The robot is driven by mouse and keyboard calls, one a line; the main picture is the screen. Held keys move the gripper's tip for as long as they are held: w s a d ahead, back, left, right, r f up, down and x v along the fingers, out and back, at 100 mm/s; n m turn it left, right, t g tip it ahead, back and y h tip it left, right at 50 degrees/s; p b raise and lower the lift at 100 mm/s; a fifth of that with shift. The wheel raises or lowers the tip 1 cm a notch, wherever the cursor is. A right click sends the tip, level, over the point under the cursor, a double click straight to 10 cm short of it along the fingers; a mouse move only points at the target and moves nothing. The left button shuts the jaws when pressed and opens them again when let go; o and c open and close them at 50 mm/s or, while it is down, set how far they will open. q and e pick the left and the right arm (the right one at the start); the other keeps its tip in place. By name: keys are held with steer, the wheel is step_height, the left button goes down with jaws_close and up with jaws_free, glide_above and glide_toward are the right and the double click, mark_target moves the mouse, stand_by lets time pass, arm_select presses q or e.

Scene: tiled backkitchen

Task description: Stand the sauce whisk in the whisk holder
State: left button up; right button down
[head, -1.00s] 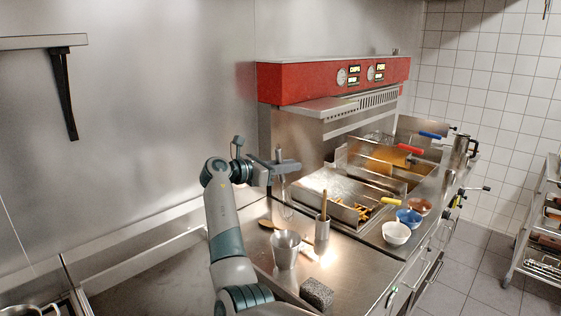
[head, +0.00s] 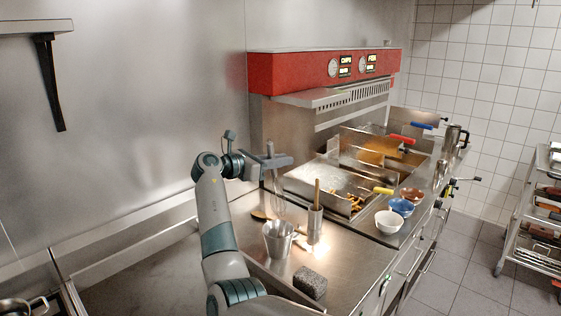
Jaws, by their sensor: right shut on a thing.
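My right gripper (head: 272,161) is shut on the handle of the sauce whisk (head: 279,198). The whisk hangs roughly upright, its wire loops down, above the steel counter. An open, tapered metal cup (head: 277,241) stands in front of and below it. A narrow metal cylinder (head: 315,224) stands to the right of the cup, with a wooden handle (head: 317,192) sticking up out of it. Neither vessel is labelled, so I cannot tell for certain which is the whisk holder. The whisk appears apart from both. My left gripper is not in view.
A dark grey block (head: 310,283) lies at the counter's front. A wooden spoon (head: 259,214) lies behind the cup. White, blue and reddish bowls (head: 388,222) stand to the right, beside the fryer (head: 340,190). The counter's left part is clear.

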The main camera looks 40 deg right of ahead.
mark_target(280, 197)
steer(key=shift+f+b, duration=1.35)
steer(key=shift+f, duration=1.3)
steer(key=shift+f+b, duration=0.35)
steer(key=shift+f, duration=3.4)
steer(key=c, duration=1.6)
jaws_free()
